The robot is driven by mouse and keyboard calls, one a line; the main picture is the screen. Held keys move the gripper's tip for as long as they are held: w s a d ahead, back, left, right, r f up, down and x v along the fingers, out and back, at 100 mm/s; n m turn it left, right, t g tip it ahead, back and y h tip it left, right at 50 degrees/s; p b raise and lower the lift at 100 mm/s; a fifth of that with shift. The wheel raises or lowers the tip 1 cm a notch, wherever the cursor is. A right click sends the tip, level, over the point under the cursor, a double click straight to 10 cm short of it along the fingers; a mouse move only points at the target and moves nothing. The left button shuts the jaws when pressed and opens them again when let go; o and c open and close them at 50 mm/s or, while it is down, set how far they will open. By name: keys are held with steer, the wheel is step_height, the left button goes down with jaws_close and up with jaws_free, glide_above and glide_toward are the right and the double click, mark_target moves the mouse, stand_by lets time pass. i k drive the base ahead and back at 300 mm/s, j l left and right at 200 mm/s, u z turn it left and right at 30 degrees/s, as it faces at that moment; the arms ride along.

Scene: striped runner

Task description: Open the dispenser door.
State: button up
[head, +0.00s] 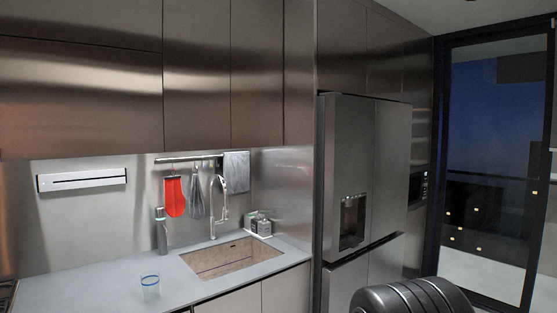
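A large steel fridge (390,150) stands right of the counter. Its left door (347,140) has a dark dispenser recess (352,222) in the lower half, and this door looks shut. A vertical seam parts it from the right door, which also looks shut. A long pale wall-mounted unit (83,180) with a dark slot hangs on the backsplash at the left; I cannot tell whether it has a door. My gripper is not in view. A black ribbed rounded part at the bottom right, seemingly of my arm, hides some of the fridge's lower front.
A grey counter (95,285) runs along the left with a sink (225,258), a faucet (214,205), a blue-rimmed glass (150,286) and a bottle (161,230). A red mitt (174,196) and towels hang from a rail. A dark-framed glass door (490,180) is at the right.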

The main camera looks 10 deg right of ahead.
mark_target(350, 121)
steer(key=z, duration=0.7)
steer(key=i, duration=1.2)
steer(key=i+z, duration=0.15)
steer(key=i, duration=1.05)
steer(key=i+j, duration=0.1)
steer(key=i, duration=1.1)
steer(key=l+z, duration=0.05)
